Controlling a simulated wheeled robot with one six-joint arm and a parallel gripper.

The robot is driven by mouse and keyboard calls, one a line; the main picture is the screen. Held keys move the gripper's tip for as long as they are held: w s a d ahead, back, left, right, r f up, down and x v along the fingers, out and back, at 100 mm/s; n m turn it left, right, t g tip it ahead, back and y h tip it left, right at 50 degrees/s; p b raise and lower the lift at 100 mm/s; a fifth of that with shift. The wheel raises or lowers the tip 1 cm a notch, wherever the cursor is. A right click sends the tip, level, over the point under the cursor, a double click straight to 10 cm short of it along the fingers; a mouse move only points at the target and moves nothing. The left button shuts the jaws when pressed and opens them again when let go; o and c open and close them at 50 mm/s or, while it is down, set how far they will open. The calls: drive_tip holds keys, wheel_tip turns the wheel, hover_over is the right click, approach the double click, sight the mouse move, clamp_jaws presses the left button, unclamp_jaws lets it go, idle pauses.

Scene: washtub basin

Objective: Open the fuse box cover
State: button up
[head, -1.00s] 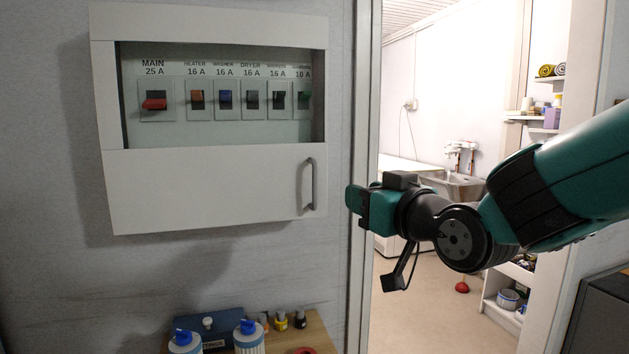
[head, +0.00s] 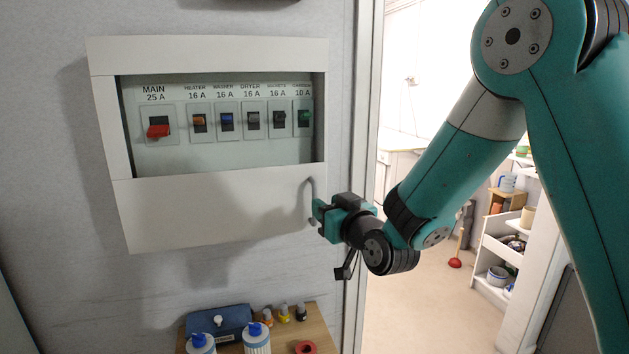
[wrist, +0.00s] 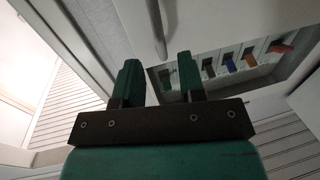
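The white fuse box (head: 210,55) hangs on the grey wall. Its upper part shows a row of breaker switches through a window. The flat cover (head: 200,215) lies below that window, with an upright grey bar handle (head: 312,188) near its right edge. My gripper (head: 318,209) is at the handle's lower part and hides some of it. In the wrist view my gripper (wrist: 160,75) is open, its two green fingers apart. The handle (wrist: 157,28) shows between and ahead of the fingers; I cannot tell if they touch it.
A door frame (head: 358,150) stands close right of the fuse box, with a lit room beyond it. Below the box, a wooden shelf (head: 320,325) holds two bottles with blue caps (head: 257,338), a blue case (head: 218,322) and small items. The wall between box and shelf is clear.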

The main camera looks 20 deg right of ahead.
drive_tip(key=w+p, duration=0.1)
drive_tip(key=w, duration=0.2)
drive_tip(key=w+a+p, duration=0.1)
drive_tip(key=w, duration=0.2)
drive_tip(key=shift+a, duration=0.1)
clamp_jaws()
